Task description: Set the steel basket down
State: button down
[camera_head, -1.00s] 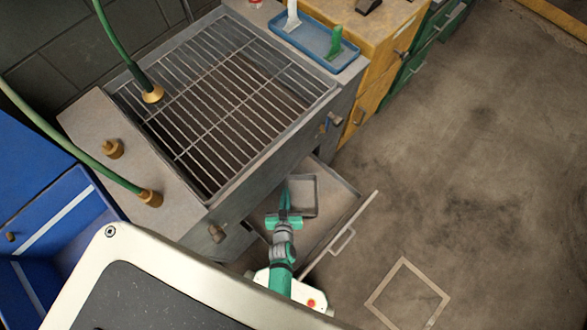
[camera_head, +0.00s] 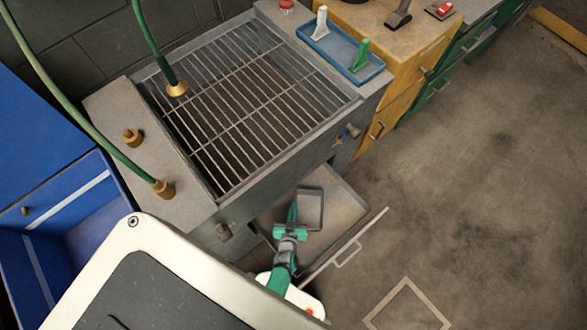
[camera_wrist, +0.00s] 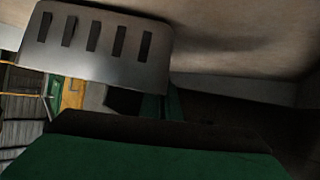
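The steel basket (camera_head: 321,209) is a small grey open box, seen from above within the outline of the pulled-out drawer (camera_head: 345,208). My gripper (camera_head: 292,212) is at its left side, with its fingers shut on that wall. In the wrist view the basket's slotted wall (camera_wrist: 95,45) fills the upper left, and a green finger (camera_wrist: 172,104) meets its right end. A shadow lies on the pale surface beside it. I cannot tell whether the basket's bottom touches the drawer floor.
A grated steel workbench (camera_head: 215,190) stands above the drawer, with a green hose hanging over the grate. A blue tray (camera_head: 340,55) holds a white and a green item. Open floor (camera_head: 480,180) lies to the right.

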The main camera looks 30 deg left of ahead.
jog(key=shift+f, duration=0.25)
jog(key=c, duration=2)
grip_release()
jog(key=shift+f, duration=0.15)
jog(key=shift+s, duration=0.1)
jog(key=v, duration=1.1)
jog(key=s+d+r+m+t+h, duration=0.1)
jog(key=d+r, duration=0.3)
jog(key=r, duration=0.9)
jog(key=s+d+r+m+t+h, duration=0.1)
jog(key=s+d+r+m+h, duration=0.1)
jog(key=r, duration=1.2)
jog(key=s+d+r+m+t+h, duration=0.1)
jog(key=s+d+r, duration=0.3)
jog(key=r, duration=1)
jog(key=d+m+h, duration=0.1)
jog(key=d, duration=0.2)
jog(key=shift+t, duration=0.3)
